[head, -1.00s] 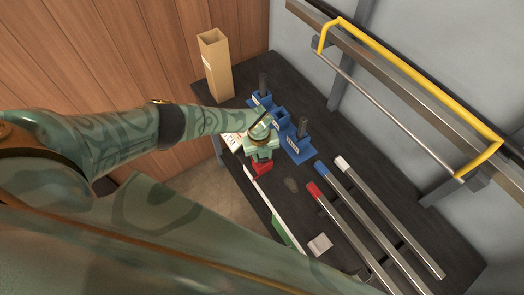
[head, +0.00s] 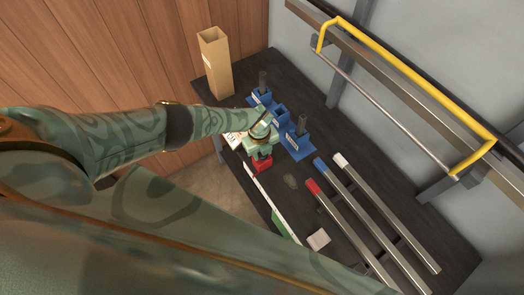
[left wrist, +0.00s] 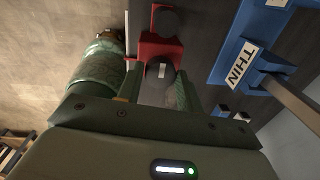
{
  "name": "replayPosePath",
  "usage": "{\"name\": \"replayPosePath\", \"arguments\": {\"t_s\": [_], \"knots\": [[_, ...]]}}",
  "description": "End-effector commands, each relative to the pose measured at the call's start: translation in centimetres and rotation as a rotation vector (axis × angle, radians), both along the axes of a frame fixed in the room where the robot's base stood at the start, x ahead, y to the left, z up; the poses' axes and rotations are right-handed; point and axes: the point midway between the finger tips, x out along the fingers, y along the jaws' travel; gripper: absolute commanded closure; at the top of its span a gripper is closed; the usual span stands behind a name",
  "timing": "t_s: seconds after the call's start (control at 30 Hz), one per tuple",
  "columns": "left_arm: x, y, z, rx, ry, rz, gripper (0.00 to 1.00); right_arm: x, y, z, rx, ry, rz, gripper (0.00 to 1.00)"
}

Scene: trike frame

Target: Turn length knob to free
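A red block (head: 262,165) sits at the near edge of the dark bench, by a long white strip (head: 270,197). In the left wrist view the red block (left wrist: 150,50) carries two round black knobs. My left gripper (head: 260,153) is right over the block in the head view. Whether its fingers touch the knob is unclear. No lettering naming the knobs is legible. My right gripper is out of view.
Blue holders (head: 281,117) with dark upright posts stand just behind my left gripper; one bears a THIN label (left wrist: 240,63). Three bars (head: 365,215) with red, blue and white ends lie on the right. A tall cardboard box (head: 215,65) stands at the far left corner.

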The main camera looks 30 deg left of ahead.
Motion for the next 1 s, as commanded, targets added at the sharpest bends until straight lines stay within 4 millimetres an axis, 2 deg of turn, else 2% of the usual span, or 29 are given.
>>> {"name": "replayPosePath", "arguments": {"t_s": [0.03, 0.07, 0.33, 0.47, 0.77, 1.0], "knots": [[0.1, -0.1, 0.0, -0.002, -0.001, 0.0, 0.49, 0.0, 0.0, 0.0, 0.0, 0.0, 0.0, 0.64], [0.0, -0.1, 0.0, -0.001, -0.001, -0.001, 0.44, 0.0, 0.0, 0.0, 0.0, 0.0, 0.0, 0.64], [0.0, 0.0, 0.1, 0.0, 0.0, -0.002, 0.44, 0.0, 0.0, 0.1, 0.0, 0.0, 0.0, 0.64], [0.0, 0.1, 1.3, 0.0, -0.002, -0.003, 0.44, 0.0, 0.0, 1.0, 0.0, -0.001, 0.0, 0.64], [-0.4, 0.4, 9.0, 0.0, -0.004, -0.005, 0.44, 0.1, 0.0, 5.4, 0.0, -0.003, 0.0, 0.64], [-0.8, 0.6, 14.1, 0.0, -0.001, -0.002, 0.44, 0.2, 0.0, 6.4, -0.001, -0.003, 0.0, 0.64]]}}
